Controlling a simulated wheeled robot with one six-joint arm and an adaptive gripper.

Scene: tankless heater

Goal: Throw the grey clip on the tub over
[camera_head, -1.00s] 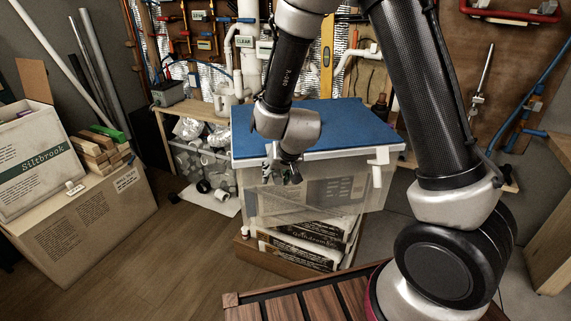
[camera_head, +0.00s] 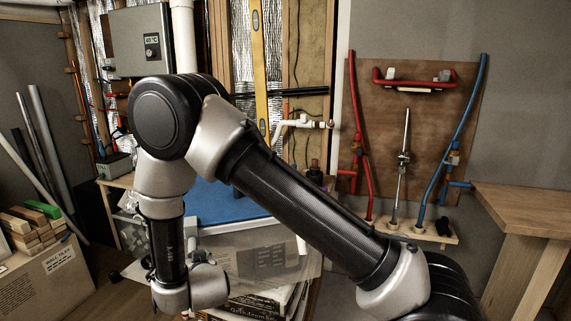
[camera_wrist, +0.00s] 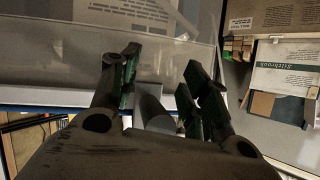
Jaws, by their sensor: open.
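The clear tub (camera_head: 262,258) with a blue lid (camera_head: 222,204) stands behind my arm in the head view. A pale clip (camera_head: 301,244) shows on its right side. In the wrist view the tub's clear wall (camera_wrist: 60,62) fills the upper left, with its rim crossing lower down. A grey clip (camera_wrist: 149,94) shows at that rim, between the fingers of my gripper (camera_wrist: 160,70). My gripper is open, with a finger on each side of the clip; I cannot tell whether they touch it. In the head view the fingers are hidden or cut off at the bottom.
A cardboard box (camera_head: 50,282) with wood blocks (camera_head: 30,230) on it stands at the left. A wooden bench (camera_head: 525,205) stands at the right. Red and blue pipes (camera_head: 462,140) are on a board at the back wall.

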